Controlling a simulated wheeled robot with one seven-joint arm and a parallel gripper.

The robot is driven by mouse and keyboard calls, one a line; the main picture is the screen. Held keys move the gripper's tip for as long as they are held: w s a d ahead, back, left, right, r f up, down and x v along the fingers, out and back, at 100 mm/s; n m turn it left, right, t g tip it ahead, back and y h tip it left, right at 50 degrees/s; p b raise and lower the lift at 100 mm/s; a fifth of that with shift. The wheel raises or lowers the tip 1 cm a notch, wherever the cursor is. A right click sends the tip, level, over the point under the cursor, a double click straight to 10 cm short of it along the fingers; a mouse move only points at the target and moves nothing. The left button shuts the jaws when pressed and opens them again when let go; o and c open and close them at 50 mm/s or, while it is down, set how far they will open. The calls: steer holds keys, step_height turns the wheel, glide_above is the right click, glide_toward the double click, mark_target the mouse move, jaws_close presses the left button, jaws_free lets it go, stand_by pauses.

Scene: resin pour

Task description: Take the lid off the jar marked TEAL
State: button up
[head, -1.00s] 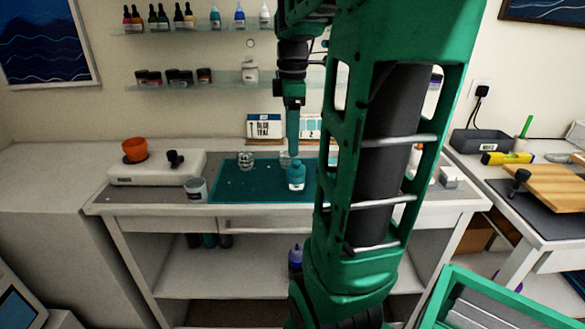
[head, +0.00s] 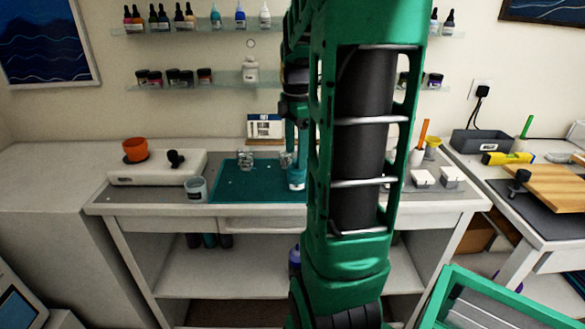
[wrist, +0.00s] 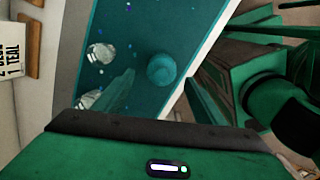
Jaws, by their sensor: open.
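A small jar with a teal lid (head: 296,184) stands upright on the teal mat (head: 235,190). Its pale label is too small to read. In the wrist view the round lid (wrist: 161,70) shows from above, on the jar. My gripper (head: 297,168) is open, pointing down just above and behind the jar in the head view. One green finger (wrist: 117,88) shows left of the lid in the wrist view, with a visible gap between them. The other finger is not clear. I cannot tell whether the fingertips reach lid height.
Two clear cups (wrist: 100,53) (wrist: 88,100) stand on the mat near the jar. A grey-white cup (head: 196,189) and a white scale (head: 155,170) with an orange cup (head: 135,149) are left. A card (head: 265,127) stands behind. White blocks (head: 423,178) lie right.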

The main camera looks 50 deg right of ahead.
step_height(320, 180, down, 3)
steer(key=shift+s+f, duration=0.1)
steer(key=shift+f, duration=0.05)
steer(key=c, duration=1.1)
